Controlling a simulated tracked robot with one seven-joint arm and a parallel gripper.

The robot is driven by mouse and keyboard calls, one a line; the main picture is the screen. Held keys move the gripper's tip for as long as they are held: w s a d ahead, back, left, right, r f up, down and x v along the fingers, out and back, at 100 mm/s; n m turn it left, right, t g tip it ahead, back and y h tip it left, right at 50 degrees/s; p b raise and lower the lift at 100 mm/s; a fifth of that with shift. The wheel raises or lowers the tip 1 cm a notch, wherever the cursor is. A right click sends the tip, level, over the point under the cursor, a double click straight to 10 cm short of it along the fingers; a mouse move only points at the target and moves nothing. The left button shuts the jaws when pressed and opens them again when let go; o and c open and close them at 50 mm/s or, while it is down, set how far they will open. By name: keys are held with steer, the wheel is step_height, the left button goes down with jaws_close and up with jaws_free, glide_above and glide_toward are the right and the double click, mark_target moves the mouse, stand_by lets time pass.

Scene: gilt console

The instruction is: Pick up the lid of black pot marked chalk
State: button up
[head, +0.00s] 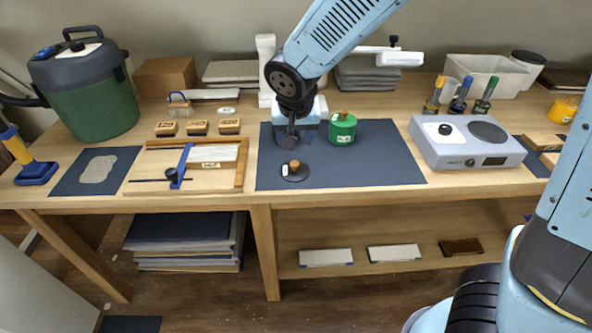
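A flat, round black piece (296,176) with a wooden knob and a small white tag lies on the dark mat (385,165). It looks like a lid or a very low lidded pot; I cannot tell which, and the tag is too small to read. My gripper (290,141) points down just behind and above it, apart from the knob as far as I can see. Its fingers are dark and small, so their opening is unclear. A green pot (341,131) with a white label and a wooden knob stands to the right of my gripper.
A grey hotplate device (465,145) stands right of the mat. A wooden frame with a blue bar (185,165) and stamped wooden blocks (198,127) are at left. A white stand (266,65) rises behind my gripper. The mat's right part is clear.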

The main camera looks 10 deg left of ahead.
glide_above(295, 163)
steer(key=s, duration=0.3)
step_height(295, 163, down, 8)
steer(key=shift+w+d+r, duration=0.1)
steer(key=shift+w, duration=0.05)
steer(key=shift+d+x, duration=0.15)
steer(key=shift+x, duration=1.2)
steer(key=shift+d+x, duration=0.15)
steer(key=shift+x, duration=1.25)
steer(key=shift+w+a+r, duration=0.1)
jaws_close()
